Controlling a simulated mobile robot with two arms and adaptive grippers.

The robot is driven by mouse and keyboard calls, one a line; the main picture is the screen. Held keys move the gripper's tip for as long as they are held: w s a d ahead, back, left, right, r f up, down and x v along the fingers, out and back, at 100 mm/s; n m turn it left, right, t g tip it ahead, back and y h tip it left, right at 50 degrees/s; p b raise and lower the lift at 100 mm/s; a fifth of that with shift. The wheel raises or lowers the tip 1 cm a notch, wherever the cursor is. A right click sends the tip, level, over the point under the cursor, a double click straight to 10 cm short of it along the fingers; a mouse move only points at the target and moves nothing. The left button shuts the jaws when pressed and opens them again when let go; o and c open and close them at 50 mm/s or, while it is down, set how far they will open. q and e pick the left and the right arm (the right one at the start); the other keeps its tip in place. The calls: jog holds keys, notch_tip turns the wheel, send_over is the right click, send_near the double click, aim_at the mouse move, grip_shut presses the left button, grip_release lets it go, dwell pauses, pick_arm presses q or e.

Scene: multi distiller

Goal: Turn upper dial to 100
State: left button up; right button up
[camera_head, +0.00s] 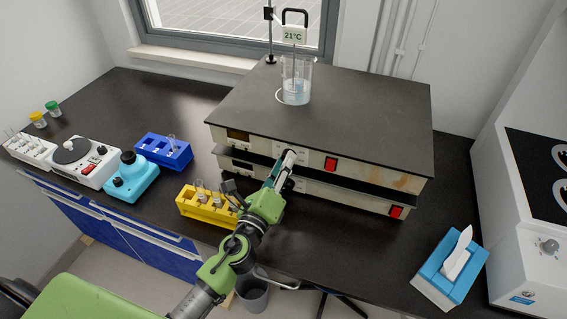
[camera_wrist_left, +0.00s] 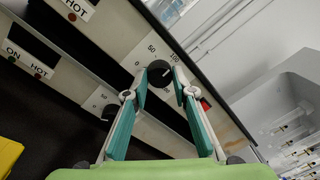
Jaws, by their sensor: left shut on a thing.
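My left gripper (camera_head: 289,156) reaches the front of the upper of two stacked hot plates (camera_head: 260,141). In the left wrist view the left gripper (camera_wrist_left: 160,72) has its fingertips on either side of the black upper dial (camera_wrist_left: 159,77), shut on it. The scale around the upper dial reads 0, 50 and 100. I cannot make out where its pointer stands. In the head view the fingers hide this dial. The lower plate's black dial (camera_wrist_left: 109,112) sits apart from the fingers. My right gripper is not in view.
A beaker (camera_head: 296,85) with a 21°C thermometer stands on the upper plate. A red switch (camera_head: 330,164) is right of the upper dial. A yellow tube rack (camera_head: 207,207) stands close left of my arm. A blue tissue box (camera_head: 449,268) is at right.

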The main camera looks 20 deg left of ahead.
pick_arm(q)
jog(key=shift+f+m, duration=0.1)
jog(key=shift+m, duration=0.4)
jog(key=o, duration=1.1)
jog(key=shift+s, duration=0.1)
jog(key=s, duration=1.2)
jog(key=shift+a+f, duration=0.3)
jog(key=shift+a, duration=0.1)
